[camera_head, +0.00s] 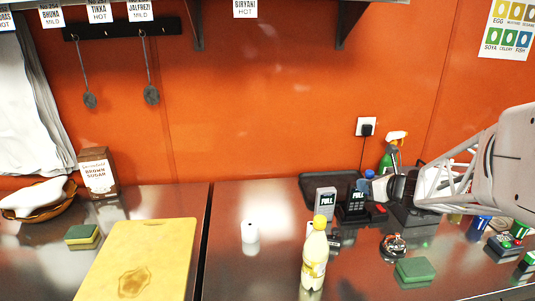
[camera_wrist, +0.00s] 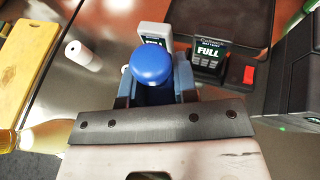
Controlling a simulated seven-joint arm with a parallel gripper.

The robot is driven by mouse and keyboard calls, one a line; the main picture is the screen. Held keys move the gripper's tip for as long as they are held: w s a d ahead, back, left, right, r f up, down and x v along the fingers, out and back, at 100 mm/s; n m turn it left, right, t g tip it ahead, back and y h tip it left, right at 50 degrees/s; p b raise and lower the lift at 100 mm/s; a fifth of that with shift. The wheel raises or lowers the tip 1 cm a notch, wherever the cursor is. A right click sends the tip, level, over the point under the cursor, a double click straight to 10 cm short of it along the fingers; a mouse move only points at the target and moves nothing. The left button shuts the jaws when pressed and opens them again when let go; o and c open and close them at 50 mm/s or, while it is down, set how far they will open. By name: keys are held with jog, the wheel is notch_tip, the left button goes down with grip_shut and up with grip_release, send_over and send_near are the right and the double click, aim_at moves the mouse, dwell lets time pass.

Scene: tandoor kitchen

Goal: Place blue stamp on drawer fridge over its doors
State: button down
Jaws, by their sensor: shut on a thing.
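The blue stamp shows in the wrist view as a round blue knob (camera_wrist: 152,64) between the two fingers of my gripper (camera_wrist: 153,88). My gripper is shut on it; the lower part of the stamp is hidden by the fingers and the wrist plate. In the head view the stamp's blue top (camera_head: 369,174) shows at the tip of my gripper (camera_head: 376,186), above the back right of the steel counter. The steel counter tops (camera_head: 250,275) are seen from above, with a dark seam between left and right sections. No drawer or door fronts are visible, so I cannot tell which section is the drawer fridge.
Two devices marked FULL (camera_head: 326,202) (camera_head: 355,205) stand near my gripper, before a dark tray (camera_head: 318,185). A yellow-white bottle (camera_head: 314,262), white roll (camera_head: 249,232), bell (camera_head: 393,247) and sponge (camera_head: 415,270) stand on the right section. A yellow board (camera_head: 150,245) lies left. Bare steel surrounds the roll.

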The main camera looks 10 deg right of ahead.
send_over(355, 243)
notch_tip(355, 243, down, 13)
jog(key=shift+r, duration=0.15)
dwell(0.6)
jog(key=shift+f, duration=3.35)
jog(key=shift+f, duration=0.6)
jog(key=c, duration=0.8)
grip_release()
jog(key=shift+s, duration=0.1)
jog(key=shift+v, duration=3.8)
